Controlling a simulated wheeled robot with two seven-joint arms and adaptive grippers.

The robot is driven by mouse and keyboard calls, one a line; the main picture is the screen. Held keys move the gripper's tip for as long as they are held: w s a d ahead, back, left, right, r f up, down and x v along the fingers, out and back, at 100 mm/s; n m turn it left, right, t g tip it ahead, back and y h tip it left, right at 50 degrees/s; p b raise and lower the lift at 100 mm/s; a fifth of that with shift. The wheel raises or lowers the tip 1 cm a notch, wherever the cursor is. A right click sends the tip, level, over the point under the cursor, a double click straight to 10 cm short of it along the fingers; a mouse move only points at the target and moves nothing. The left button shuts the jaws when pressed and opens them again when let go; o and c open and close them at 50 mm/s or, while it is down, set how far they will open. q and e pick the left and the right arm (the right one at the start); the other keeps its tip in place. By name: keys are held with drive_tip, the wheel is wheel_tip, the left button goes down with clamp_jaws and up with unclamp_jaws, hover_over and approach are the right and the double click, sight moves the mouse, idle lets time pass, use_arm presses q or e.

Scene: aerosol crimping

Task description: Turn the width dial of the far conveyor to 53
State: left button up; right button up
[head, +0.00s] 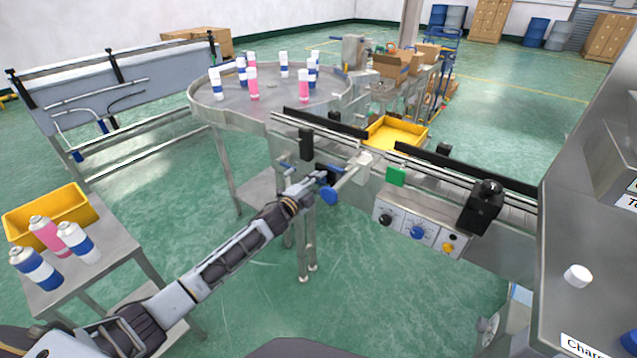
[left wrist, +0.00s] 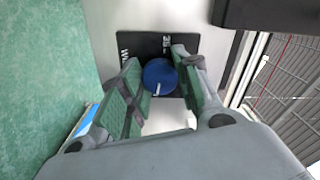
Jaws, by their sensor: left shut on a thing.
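The blue width dial (left wrist: 158,72) with a white pointer mark shows in the left wrist view, in front of a black plate (left wrist: 128,44) with white lettering, partly hidden. My left gripper (left wrist: 158,86) has its green-padded fingers on either side of the dial and is shut on it. In the head view my left gripper (head: 318,182) reaches the near side of the conveyor (head: 365,180), where the dial is mostly hidden. The number the dial points to cannot be read. My right gripper is not in view.
A blue knob (head: 328,196) sits just below my left gripper. A control box (head: 418,232) with several knobs is on the conveyor's side to the right. A round table (head: 225,100) with cans stands behind. A side table (head: 105,245) with cans and a yellow bin (head: 48,215) is left.

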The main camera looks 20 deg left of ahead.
use_arm(q)
drive_tip(key=shift+f, duration=0.15)
idle(0.3)
drive_tip(key=o, duration=1)
drive_tip(key=shift+s+a, duration=0.1)
drive_tip(key=shift+s, duration=0.1)
drive_tip(key=shift+v, duration=5.8)
